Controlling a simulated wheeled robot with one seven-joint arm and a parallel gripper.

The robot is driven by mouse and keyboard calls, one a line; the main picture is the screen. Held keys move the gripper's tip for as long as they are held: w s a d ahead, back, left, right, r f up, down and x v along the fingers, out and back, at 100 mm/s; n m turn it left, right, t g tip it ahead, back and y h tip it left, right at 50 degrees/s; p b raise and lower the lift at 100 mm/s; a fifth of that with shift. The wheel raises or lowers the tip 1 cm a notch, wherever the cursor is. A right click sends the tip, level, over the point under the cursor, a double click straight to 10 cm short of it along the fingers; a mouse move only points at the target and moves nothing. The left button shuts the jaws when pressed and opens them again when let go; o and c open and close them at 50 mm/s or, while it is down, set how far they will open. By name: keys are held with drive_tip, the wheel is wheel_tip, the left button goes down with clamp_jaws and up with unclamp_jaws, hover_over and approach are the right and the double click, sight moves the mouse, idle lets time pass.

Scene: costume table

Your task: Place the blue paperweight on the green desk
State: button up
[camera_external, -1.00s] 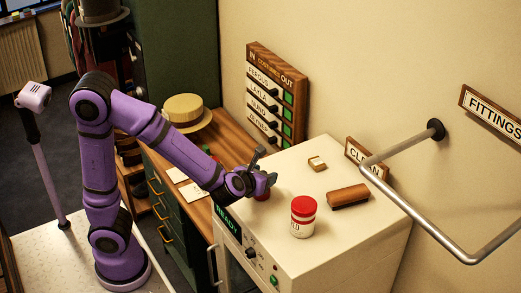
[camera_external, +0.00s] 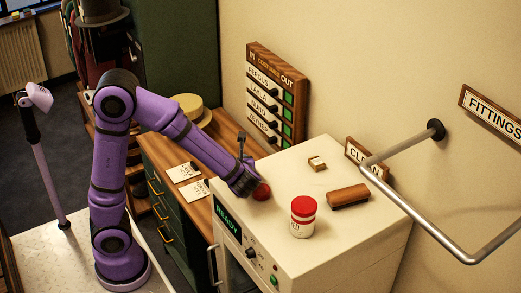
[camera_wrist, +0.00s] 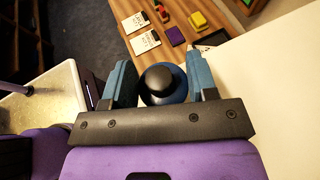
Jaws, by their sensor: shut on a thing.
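The blue paperweight (camera_wrist: 180,92), round with a black knob on top, shows between my gripper's blue-grey fingers in the wrist view. My gripper (camera_wrist: 163,82) is shut on it. In the external view my gripper (camera_external: 244,184) is over the near left part of the white cabinet, and the paperweight is hidden there. The green desk (camera_external: 158,152), with a wooden top and green drawers, stands left of the cabinet, partly behind my arm. Its wooden top (camera_wrist: 226,20) also shows beyond the fingers in the wrist view.
The desk holds a straw hat (camera_external: 190,104), cards (camera_external: 184,172) and small coloured items.

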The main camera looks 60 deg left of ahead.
drive_tip(key=s+a+f+n+g+h, duration=0.1)
drive_tip(key=a+f+n+g+h, duration=0.3)
drive_tip(key=n+g+h, duration=0.6)
drive_tip(key=s+a+f+n+g+h, duration=0.15)
drive_tip(key=a+n+g+h, duration=0.25)
drive_tip(key=a+n+g, duration=0.65)
drive_tip(key=s+a+f+n+t+h, duration=0.2)
drive_tip(key=s+f+n+t+h, duration=0.25)
drive_tip(key=f+n+t, duration=0.9)
drive_tip(key=s+a+f+n+t+h, duration=0.2)
drive_tip(key=s+f+n+t+h, duration=0.3)
drive_tip(key=f+n+t, duration=0.9)
drive_tip(key=w+a, duration=0.1)
drive_tip(key=w, duration=0.4)
drive_tip(key=w+g+y, duration=0.1)
drive_tip(key=w, duration=0.4)
drive_tip(key=w+a+n+g, duration=0.1)
drive_tip(key=w, duration=0.4)
drive_tip(key=shift+a, duration=0.35)
drive_tip(key=shift+w+f, duration=0.1)
drive_tip(key=shift+f, duration=1.6)
drive_tip(key=shift+f, duration=0.15)
drive_tip(key=o, duration=1.1)
